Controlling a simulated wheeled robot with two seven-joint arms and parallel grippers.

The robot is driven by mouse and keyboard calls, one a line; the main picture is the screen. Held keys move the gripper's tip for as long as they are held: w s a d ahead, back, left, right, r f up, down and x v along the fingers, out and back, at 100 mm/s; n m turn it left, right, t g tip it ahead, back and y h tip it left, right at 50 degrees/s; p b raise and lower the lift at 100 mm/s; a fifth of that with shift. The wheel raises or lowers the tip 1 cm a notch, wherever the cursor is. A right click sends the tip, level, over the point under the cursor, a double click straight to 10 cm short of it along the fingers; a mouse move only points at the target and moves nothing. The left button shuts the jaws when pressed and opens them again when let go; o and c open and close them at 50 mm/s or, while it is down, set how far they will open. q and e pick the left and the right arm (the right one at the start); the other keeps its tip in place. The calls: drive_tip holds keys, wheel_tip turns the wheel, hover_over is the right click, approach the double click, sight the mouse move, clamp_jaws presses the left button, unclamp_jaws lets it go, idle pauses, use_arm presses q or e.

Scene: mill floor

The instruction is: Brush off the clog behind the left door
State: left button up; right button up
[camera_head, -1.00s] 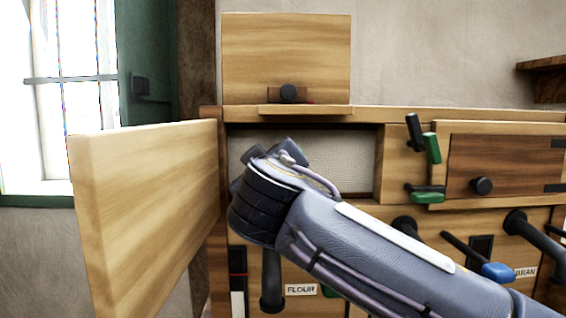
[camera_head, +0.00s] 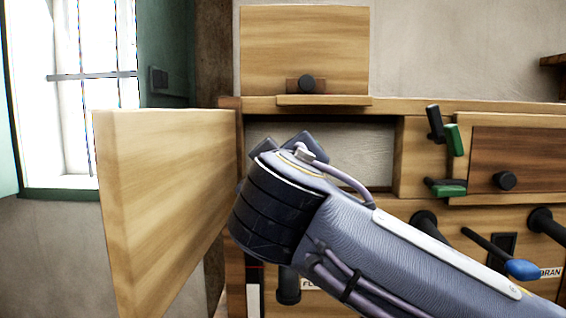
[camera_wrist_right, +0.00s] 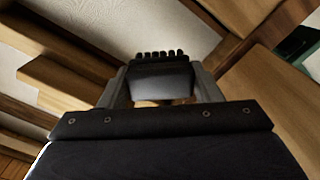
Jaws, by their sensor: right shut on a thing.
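The left door (camera_head: 170,190) is a pale wooden panel swung wide open at the left. Behind it is a wide opening with pale cloth (camera_head: 370,140) at its back. My right gripper (camera_wrist_right: 160,88) is shut on a dark brush (camera_wrist_right: 160,72), whose short black bristles point away from me. My right wrist is in front of the opening's left part in the head view and hides the brush there. In the wrist view, the pale cloth (camera_wrist_right: 110,25) also shows beyond the bristles. I see no clog; my arm hides part of the opening. My left gripper is not in view.
To the right is a closed dark door (camera_head: 530,155) with green-handled latches (camera_head: 453,140). Below are black handles and a blue-handled lever (camera_head: 522,270). A window is at far left.

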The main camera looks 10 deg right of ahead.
drive_tip(key=shift+s, duration=0.3)
drive_tip(key=shift+s+a, duration=0.2)
drive_tip(key=shift+s, duration=0.55)
drive_tip(key=shift+s+a, duration=0.15)
drive_tip(key=shift+s, duration=0.6)
